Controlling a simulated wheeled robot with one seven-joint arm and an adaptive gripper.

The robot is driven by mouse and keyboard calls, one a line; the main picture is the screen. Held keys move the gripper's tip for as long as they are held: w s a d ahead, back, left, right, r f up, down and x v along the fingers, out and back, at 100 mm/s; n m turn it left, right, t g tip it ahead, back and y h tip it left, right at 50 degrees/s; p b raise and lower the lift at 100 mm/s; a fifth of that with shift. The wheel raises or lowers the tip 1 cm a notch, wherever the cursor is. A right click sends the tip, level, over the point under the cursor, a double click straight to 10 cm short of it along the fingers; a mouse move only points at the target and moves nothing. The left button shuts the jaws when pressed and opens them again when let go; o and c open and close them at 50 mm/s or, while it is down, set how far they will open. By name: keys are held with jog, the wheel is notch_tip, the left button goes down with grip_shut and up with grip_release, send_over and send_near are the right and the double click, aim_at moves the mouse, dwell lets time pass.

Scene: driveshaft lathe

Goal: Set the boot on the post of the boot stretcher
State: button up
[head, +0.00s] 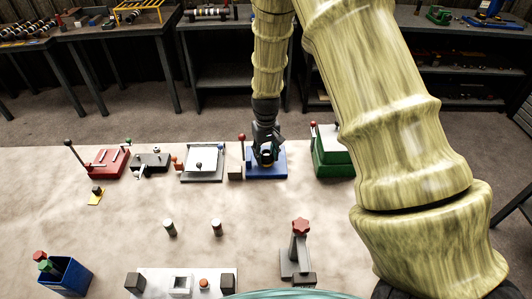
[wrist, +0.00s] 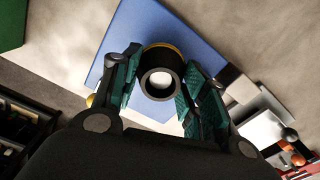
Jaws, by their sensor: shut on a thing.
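The boot (wrist: 148,88) is a short black hollow cylinder with a yellow band at its far rim. In the wrist view it sits between the teal fingers of my gripper (wrist: 160,93), which is shut on it. A pale round patch shows in its bore; I cannot tell whether this is a post's top. A blue base (wrist: 133,35), seemingly the boot stretcher's, lies beneath. In the head view my gripper (head: 266,157) points down over this blue base (head: 279,172), which has a red-knobbed lever (head: 242,138) at its left. The post is hidden, so I cannot tell whether the boot surrounds it.
A green box (head: 331,170) stands close right. A small tan block (head: 236,172) and a white-topped fixture (head: 203,162) stand close left. Two small cylinders (head: 170,228) (head: 216,228) and a red-star-knob clamp (head: 299,250) stand nearer. The table between is clear.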

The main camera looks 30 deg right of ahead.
jog(key=shift+f, duration=0.5)
jog(key=o, duration=1.2)
notch_tip(320, 180, up, 12)
jog(key=shift+d, duration=0.1)
dwell(0.5)
